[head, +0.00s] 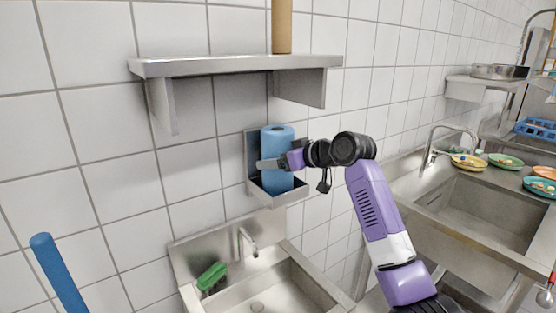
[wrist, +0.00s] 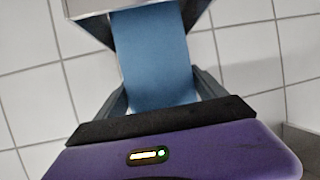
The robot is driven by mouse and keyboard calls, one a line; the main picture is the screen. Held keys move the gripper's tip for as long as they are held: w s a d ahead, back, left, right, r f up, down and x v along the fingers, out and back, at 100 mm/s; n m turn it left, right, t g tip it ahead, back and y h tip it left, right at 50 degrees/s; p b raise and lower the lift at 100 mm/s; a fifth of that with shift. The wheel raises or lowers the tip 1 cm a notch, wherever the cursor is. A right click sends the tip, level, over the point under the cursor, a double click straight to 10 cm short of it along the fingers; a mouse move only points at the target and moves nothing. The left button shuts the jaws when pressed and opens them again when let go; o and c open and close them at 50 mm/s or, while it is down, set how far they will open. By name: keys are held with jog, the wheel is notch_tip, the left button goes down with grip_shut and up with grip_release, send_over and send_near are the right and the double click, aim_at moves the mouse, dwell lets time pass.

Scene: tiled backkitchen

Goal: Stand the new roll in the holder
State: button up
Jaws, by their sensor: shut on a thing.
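The new roll (head: 277,150) is a blue paper roll, upright in the head view. It stands within the outline of the metal holder (head: 284,199) on the tiled wall, in front of its back plate. Whether its base rests on the holder's floor is hidden by the front lip. My gripper (head: 268,164) is shut on the roll from the right, around its middle. In the wrist view the blue roll (wrist: 153,60) fills the space between the fingers, with part of the holder (wrist: 88,8) behind it.
A metal shelf (head: 230,65) hangs above the holder, with a brown cardboard tube (head: 282,25) on it. Below is a small sink (head: 262,290) with a tap (head: 246,243) and a green brush or sponge (head: 211,276). Another sink with food-scattered plates (head: 506,161) is at the right.

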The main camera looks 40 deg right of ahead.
jog(key=o, duration=1.8)
jog(key=shift+f, duration=0.1)
jog(key=b+v, duration=0.2)
jog(key=v, duration=1)
